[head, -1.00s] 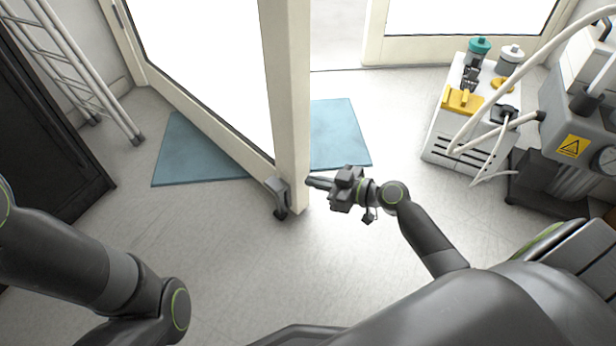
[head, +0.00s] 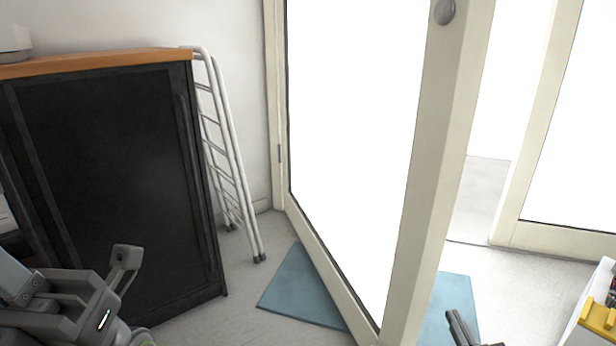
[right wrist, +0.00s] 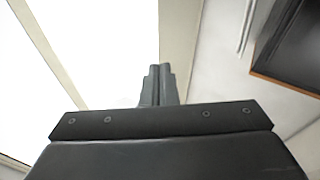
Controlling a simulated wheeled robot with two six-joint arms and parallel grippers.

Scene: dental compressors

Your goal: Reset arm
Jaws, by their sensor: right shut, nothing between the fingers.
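My right gripper (head: 455,318) shows at the bottom edge of the head view, in front of the door's free edge and the blue mat. Its dark fingers are together and empty. In the right wrist view the two fingertips (right wrist: 161,72) lie side by side, pointing at the pale door frame. My left wrist and gripper body (head: 65,305) are at the lower left of the head view, in front of the black cabinet. I cannot make out whether the left fingers are open or shut.
An open glass door (head: 350,140) with a cream frame stands in the middle above a blue mat (head: 300,290). A black cabinet (head: 105,160) with a wooden top and a white folding ladder (head: 228,150) are at left. A white unit with yellow parts (head: 597,316) is at lower right.

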